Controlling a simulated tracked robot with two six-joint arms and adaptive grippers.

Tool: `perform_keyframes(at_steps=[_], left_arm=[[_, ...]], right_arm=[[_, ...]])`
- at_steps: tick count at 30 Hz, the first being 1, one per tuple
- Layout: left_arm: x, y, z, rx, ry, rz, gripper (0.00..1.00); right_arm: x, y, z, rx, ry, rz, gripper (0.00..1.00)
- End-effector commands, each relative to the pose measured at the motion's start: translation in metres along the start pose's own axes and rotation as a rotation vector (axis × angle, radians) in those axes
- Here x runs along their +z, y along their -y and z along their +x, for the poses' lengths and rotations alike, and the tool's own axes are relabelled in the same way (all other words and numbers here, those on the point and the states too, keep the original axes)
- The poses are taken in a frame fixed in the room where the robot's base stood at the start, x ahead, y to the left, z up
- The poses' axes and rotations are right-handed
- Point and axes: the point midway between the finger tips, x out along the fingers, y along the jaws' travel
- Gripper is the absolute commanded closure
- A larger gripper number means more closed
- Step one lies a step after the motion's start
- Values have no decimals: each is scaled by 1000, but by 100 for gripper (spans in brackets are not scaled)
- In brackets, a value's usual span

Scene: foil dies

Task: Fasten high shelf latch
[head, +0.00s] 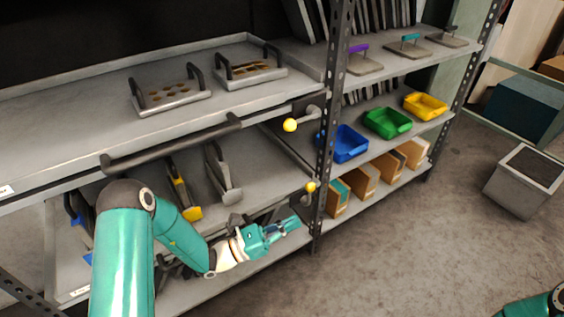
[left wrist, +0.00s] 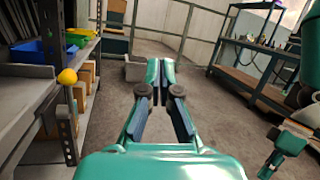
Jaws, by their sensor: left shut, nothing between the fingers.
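The high shelf (head: 150,120) is a grey pull-out tray with a dark front handle (head: 175,145). Its latch, a short lever with a yellow ball knob (head: 290,125), is at its right end beside the perforated post (head: 327,130). A lower latch has another yellow knob (head: 311,187) by the same post. My left gripper (head: 292,222) is shut and empty, below and apart from both knobs. In the left wrist view its fingers (left wrist: 160,75) meet, and one yellow knob (left wrist: 67,77) shows to their left. A teal part of my right arm (left wrist: 290,142) shows there, its fingers unclear.
Two dies (head: 170,97) with handles lie on the high shelf. Blue (head: 350,144), green (head: 387,122) and yellow bins stand right of the post, above cardboard boxes (head: 362,180). A grey bin (head: 525,180) stands on the floor. Open floor lies in front of the right bay.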

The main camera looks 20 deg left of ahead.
Motion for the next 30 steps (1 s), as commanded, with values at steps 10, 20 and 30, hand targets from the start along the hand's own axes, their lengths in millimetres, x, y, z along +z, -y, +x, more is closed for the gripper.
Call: perform_keyframes(at_steps=[10, 20, 30], left_arm=[[81, -79, -34, 282, 346, 95, 100], [83, -80, -35, 286, 353, 98, 100], [94, -87, -8, 281, 353, 100, 100]], right_arm=[[0, 0, 0, 0, 0, 0, 100], [0, 0, 0, 0, 0, 0, 100], [0, -1, 2, 0, 0, 0, 100]])
